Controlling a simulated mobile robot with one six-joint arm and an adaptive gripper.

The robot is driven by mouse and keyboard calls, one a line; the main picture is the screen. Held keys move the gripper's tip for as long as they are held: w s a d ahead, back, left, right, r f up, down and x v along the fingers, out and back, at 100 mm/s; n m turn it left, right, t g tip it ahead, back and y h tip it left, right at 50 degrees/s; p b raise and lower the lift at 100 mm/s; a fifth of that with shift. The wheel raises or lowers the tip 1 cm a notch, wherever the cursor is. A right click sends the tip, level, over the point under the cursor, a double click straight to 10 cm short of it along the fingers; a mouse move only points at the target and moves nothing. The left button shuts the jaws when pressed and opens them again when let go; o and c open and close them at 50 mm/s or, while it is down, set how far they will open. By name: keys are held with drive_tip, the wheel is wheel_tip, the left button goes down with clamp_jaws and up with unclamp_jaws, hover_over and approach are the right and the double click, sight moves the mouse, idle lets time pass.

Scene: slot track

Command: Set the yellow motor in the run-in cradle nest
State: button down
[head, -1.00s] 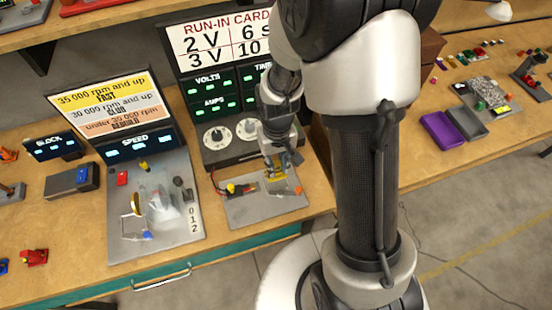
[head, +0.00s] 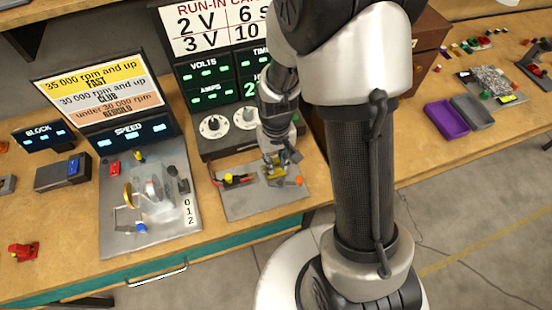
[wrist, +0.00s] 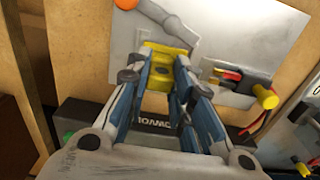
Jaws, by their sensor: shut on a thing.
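The yellow motor (wrist: 161,75) is between the fingertips of my gripper (wrist: 160,88), which is shut on it. In the head view my gripper (head: 277,160) is low over the grey run-in cradle plate (head: 245,207), and some yellow shows at its tips. In the wrist view the plate (wrist: 235,50) lies beyond the fingers. The nest is mostly hidden by the fingers and the motor, so I cannot tell whether the motor touches it.
The plate carries an orange knob (head: 299,181) and a red-and-black lead clip with a yellow knob (head: 229,178). The run-in panel (head: 228,124) stands behind. The speed rig (head: 150,205) is to the left. Purple (head: 446,119) and grey trays lie at right.

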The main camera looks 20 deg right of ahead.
drive_tip(key=shift+f, duration=0.15)
drive_tip(key=c, duration=1.3)
unclamp_jaws()
wheel_tip(320, 180, up, 12)
drive_tip(key=s+r+t, duration=0.1)
drive_tip(key=s+r, duration=0.3)
drive_tip(key=s, duration=0.1)
drive_tip(key=s+r+t, duration=0.2)
drive_tip(key=s+r, duration=0.3)
drive_tip(key=s+r+t, duration=0.1)
drive_tip(key=s+r, duration=0.4)
drive_tip(key=shift+t, duration=0.3)
